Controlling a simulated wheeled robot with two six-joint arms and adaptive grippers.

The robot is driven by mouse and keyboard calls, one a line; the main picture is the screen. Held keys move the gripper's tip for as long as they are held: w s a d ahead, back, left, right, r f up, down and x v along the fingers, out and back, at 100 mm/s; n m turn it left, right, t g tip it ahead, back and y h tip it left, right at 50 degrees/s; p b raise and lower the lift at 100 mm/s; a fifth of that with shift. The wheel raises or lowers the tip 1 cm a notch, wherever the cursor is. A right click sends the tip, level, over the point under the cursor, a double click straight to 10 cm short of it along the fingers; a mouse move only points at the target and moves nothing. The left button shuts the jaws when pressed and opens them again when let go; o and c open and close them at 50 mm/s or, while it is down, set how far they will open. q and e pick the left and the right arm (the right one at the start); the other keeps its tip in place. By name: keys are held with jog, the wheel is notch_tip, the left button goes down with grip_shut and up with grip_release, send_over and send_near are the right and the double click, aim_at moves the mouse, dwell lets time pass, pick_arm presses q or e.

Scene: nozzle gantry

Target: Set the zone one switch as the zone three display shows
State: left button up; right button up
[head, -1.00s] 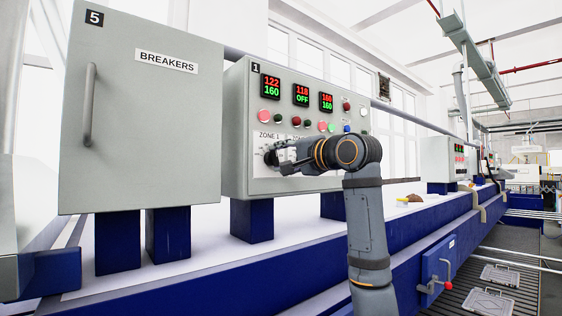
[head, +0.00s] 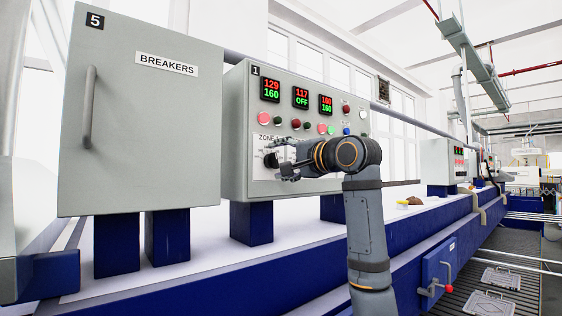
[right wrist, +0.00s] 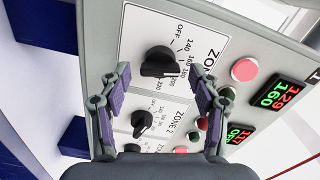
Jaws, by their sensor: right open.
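The zone one switch (right wrist: 160,62) is a black knob on a white dial plate. The zone one display (head: 271,89) shows red 129 over green 160. The zone three display (head: 326,104) shows 160 in red over 160 in green. My right gripper (head: 279,160) is open and empty in front of the zone one switch. In the right wrist view its fingers (right wrist: 164,80) stand apart, one each side of the knob's lower part, seemingly clear of it. My left gripper is out of view.
The zone two switch (right wrist: 142,122) lies close to the zone one switch. The zone two display (head: 301,97) reads 117 over OFF. Coloured buttons sit above the dials, with a pink one (right wrist: 244,69) nearby. The breaker cabinet (head: 140,120) stands to the left.

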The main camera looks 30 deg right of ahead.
jog(key=s, duration=1.2)
jog(key=shift+d, duration=0.45)
